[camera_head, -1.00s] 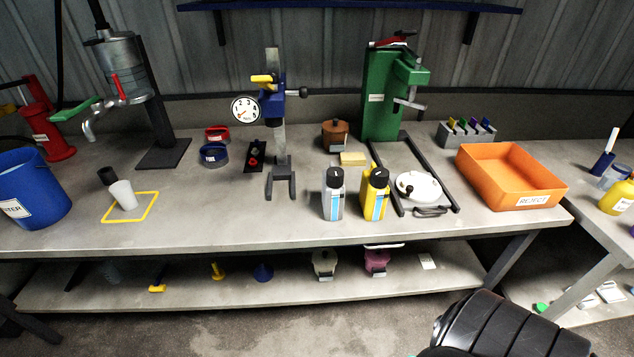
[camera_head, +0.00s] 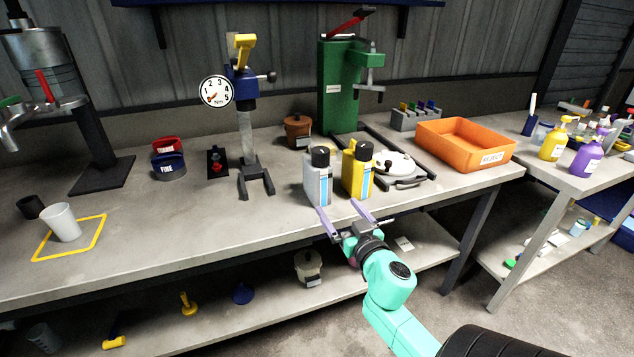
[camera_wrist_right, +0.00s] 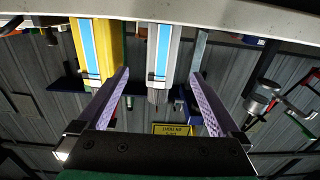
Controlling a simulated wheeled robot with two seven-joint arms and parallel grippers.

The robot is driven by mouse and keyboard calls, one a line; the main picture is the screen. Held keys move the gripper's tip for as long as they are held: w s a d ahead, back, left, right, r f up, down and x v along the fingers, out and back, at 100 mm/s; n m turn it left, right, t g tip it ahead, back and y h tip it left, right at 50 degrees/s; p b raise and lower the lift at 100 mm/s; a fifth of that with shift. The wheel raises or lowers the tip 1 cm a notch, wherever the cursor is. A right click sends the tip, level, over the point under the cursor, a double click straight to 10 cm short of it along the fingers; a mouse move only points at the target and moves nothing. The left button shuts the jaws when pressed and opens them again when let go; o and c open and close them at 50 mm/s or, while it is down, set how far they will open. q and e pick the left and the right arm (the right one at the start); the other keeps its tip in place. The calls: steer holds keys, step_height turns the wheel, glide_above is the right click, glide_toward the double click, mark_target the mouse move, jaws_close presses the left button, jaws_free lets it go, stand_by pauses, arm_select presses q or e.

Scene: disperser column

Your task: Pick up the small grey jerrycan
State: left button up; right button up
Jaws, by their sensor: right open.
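The small grey jerrycan (camera_head: 318,180) stands upright near the bench's front edge, with a black cap and a blue and white label. A yellow jerrycan (camera_head: 357,172) stands close to its right. My right gripper (camera_head: 345,212) is open and empty at the front edge, just in front of the two cans. In the right wrist view, which is upside down, the grey jerrycan (camera_wrist_right: 162,50) lies between the lines of the open fingers (camera_wrist_right: 160,90), and the yellow jerrycan (camera_wrist_right: 97,50) is to the left. No contact with the can is visible. My left gripper is not in view.
A blue stand with a dial (camera_head: 246,120) is behind left of the cans, and a green press (camera_head: 340,90) is behind them. A white round lid-like item (camera_head: 400,164) and an orange tray (camera_head: 465,145) sit to the right.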

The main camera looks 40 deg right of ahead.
mark_target(317, 178)
steer(key=p+x, duration=0.1)
steer(key=x, duration=1.3)
steer(key=shift+w+r, duration=0.15)
steer(key=shift+w, duration=0.1)
steer(key=shift+s, duration=0.1)
steer(key=shift+c, duration=1.2)
steer(key=shift+r, duration=0.1)
jaws_close()
